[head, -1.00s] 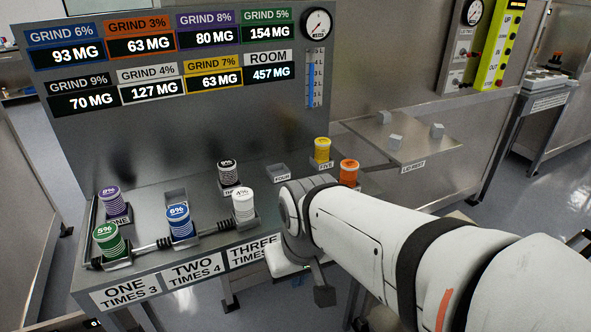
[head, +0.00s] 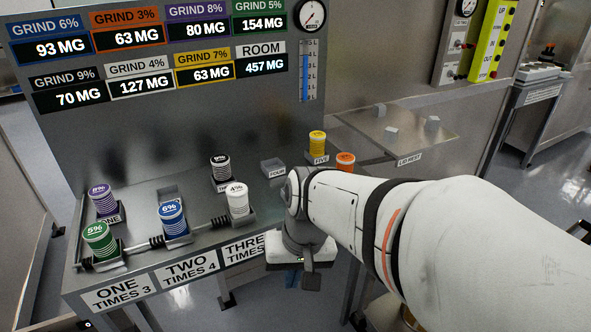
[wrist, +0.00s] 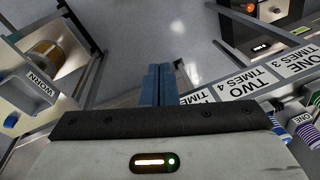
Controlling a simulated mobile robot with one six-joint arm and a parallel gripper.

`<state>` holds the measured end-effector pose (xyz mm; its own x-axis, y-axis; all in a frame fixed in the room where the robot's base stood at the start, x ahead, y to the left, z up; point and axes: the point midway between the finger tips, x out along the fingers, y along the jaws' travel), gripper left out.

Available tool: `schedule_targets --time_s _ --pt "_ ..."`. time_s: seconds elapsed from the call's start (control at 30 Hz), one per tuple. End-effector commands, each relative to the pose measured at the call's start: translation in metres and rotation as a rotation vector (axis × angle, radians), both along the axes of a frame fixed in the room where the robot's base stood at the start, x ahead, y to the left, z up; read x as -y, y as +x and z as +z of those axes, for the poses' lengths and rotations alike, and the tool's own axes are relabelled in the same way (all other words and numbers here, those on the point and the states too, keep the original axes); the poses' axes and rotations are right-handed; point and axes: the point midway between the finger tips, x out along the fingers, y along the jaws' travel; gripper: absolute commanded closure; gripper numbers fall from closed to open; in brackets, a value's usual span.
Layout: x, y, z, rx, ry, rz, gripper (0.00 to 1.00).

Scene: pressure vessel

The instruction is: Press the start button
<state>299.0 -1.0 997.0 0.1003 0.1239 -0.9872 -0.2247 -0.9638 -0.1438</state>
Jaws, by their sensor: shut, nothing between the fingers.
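I cannot pick out a button marked start in either view. A yellow control strip (head: 492,40) with dark buttons and the words UP, IN and OUT is on the wall at the upper right of the head view. A grey panel (head: 459,40) with a gauge and small switches is beside it. My gripper shows in the wrist view as two blue fingers (wrist: 158,84) pressed together, empty, over the floor. In the head view it hangs beyond the bench's front edge, mostly hidden by my wrist, with a bit of blue (head: 291,277) showing.
A steel bench (head: 140,262) holds several labelled cylinders, among them green (head: 101,240), blue (head: 173,218) and white (head: 237,199). A display board (head: 165,110) lists grind weights. A side shelf (head: 425,135) bears grey blocks. A WORN-labelled stand (wrist: 42,80) is at left in the wrist view.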

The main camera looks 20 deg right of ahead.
Motion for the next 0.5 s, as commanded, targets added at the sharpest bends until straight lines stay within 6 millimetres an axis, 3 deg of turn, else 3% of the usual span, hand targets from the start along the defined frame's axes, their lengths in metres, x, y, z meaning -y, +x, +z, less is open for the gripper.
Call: schedule_targets --time_s 0.03,0.1,0.27,0.37,0.5 --pt "0.004 0.001 -0.020 -0.065 0.080 -0.116 1.00" --pt "0.005 0.004 -0.038 -0.151 0.217 -0.291 1.00" --pt "0.016 0.026 -0.067 -0.301 0.582 -0.710 1.00" --pt "0.037 0.049 -0.079 -0.351 0.830 -0.964 1.00" --pt "0.095 0.079 -0.093 -0.353 1.204 -1.302 1.00"
